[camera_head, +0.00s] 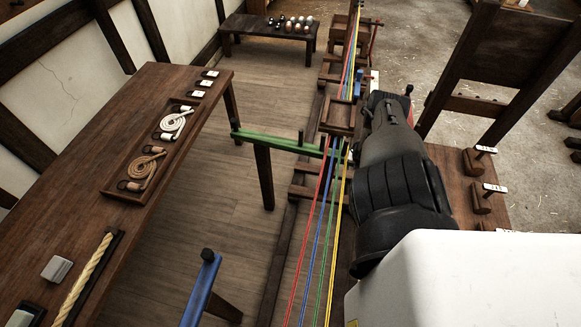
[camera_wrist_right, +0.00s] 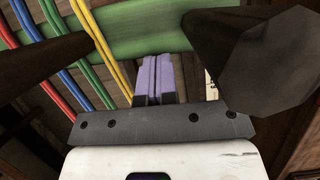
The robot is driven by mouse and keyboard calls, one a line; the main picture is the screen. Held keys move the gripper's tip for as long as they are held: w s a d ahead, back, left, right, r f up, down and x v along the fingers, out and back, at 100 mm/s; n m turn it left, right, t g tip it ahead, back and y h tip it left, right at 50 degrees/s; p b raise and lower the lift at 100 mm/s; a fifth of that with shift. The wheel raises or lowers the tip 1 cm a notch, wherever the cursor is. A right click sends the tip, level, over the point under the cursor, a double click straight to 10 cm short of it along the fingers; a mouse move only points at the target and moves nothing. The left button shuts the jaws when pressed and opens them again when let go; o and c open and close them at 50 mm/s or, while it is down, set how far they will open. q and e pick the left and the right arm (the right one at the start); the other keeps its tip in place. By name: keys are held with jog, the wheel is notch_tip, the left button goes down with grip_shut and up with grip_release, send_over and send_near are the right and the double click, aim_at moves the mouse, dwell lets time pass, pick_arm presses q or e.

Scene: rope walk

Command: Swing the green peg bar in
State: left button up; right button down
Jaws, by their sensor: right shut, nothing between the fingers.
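The green peg bar (camera_head: 280,143) lies roughly level on a dark post, its left end out over the floor and its right part reaching the coloured ropes (camera_head: 323,215). A dark upright peg (camera_head: 301,138) stands on it. In the right wrist view the green bar (camera_wrist_right: 150,36) crosses the top of the picture, with the ropes (camera_wrist_right: 88,55) running across it on the left. My right gripper (camera_wrist_right: 153,72) is shut and empty, its purple fingers pressed together just before the bar; whether they touch it I cannot tell. My arm hides it in the head view. My left gripper is out of view.
A blue bar (camera_head: 200,292) on its own post stands at the lower middle. A long table (camera_head: 110,115) with coiled ropes in a tray (camera_head: 122,194) is on the left. A bench (camera_head: 262,33) with several balls stands at the back. The plank floor between is clear.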

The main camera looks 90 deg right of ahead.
jog(key=d, duration=0.2)
jog(key=s+d+n+b, duration=0.1)
jog(key=shift+d, duration=0.4)
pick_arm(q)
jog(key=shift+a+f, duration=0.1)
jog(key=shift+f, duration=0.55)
pick_arm(e)
jog(key=shift+d+f+t, duration=0.1)
jog(key=shift+f+t, duration=0.1)
jog(key=shift+t, duration=0.1)
